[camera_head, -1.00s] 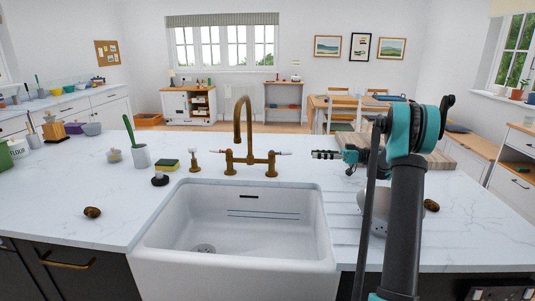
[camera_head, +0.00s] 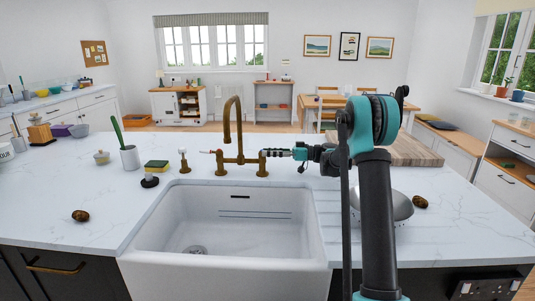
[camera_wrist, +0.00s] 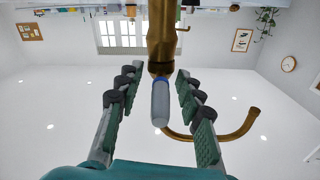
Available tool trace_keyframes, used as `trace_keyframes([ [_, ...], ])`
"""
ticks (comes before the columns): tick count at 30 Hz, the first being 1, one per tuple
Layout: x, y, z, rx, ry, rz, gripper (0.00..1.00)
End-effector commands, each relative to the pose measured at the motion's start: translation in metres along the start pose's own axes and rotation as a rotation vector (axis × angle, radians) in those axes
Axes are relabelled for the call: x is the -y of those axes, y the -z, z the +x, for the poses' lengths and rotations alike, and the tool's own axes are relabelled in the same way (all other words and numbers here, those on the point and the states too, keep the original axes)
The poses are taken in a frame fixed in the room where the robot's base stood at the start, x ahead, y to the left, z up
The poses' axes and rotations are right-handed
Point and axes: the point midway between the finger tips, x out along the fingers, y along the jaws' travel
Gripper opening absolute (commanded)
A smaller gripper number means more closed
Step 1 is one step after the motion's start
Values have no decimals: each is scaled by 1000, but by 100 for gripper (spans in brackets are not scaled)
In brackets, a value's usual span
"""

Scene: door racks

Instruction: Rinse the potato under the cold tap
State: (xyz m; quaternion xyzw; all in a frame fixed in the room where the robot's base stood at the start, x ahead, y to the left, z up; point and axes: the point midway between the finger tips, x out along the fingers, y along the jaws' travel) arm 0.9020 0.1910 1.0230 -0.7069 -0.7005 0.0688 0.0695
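A brown potato-like lump (camera_head: 80,216) lies on the white worktop left of the sink. Another brown lump (camera_head: 420,202) lies to the right, beside the colander. The brass tap (camera_head: 228,140) stands behind the white sink (camera_head: 165,232); no water shows from its spout. Its left lever has a red mark. My gripper (camera_head: 270,153) is at the tap's right side. In the wrist view, my gripper (camera_wrist: 158,95) is open, its fingers on either side of the tap's lever (camera_wrist: 160,103), which has a blue ring and a pale grip. Gaps show on both sides. The sink looks empty.
A metal colander (camera_head: 398,207) stands right of the sink, partly behind my arm. A wooden board (camera_head: 405,150) lies behind it. A sponge (camera_head: 156,165), a brush holder (camera_head: 130,158) and a small lidded pot (camera_head: 101,157) stand left of the tap. The front left worktop is mostly clear.

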Motion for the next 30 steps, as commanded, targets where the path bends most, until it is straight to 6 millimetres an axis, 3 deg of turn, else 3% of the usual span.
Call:
trace_keyframes([
  [12, 0, 0, 9, 0, -1, 0, 37],
  [21, 0, 0, 9, 0, -1, 0, 1],
  [30, 1, 0, 9, -2, -9, 0, 0],
])
